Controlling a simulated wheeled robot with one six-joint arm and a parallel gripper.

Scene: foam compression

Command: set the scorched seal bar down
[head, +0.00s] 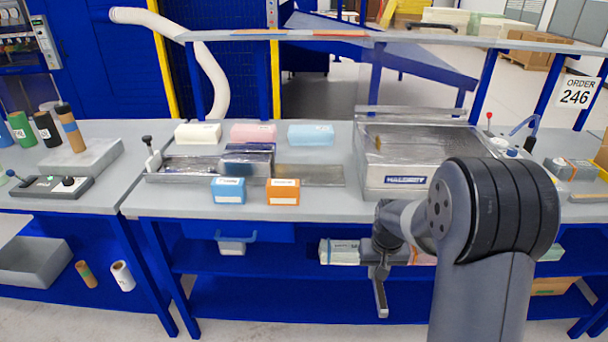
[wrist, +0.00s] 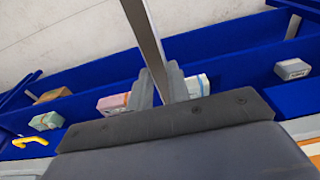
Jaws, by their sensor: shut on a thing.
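The seal bar (head: 381,298) is a long, thin grey metal strip. My gripper (head: 379,268) is shut on it in front of the workbench, below the bench top and near the lower shelf. The bar points down toward the floor in the head view. In the wrist view the bar (wrist: 147,38) runs from between the fingers (wrist: 160,88) to the top edge. Its scorch marks cannot be made out. The end inside the jaws is hidden.
The bench front strip is partly clear.

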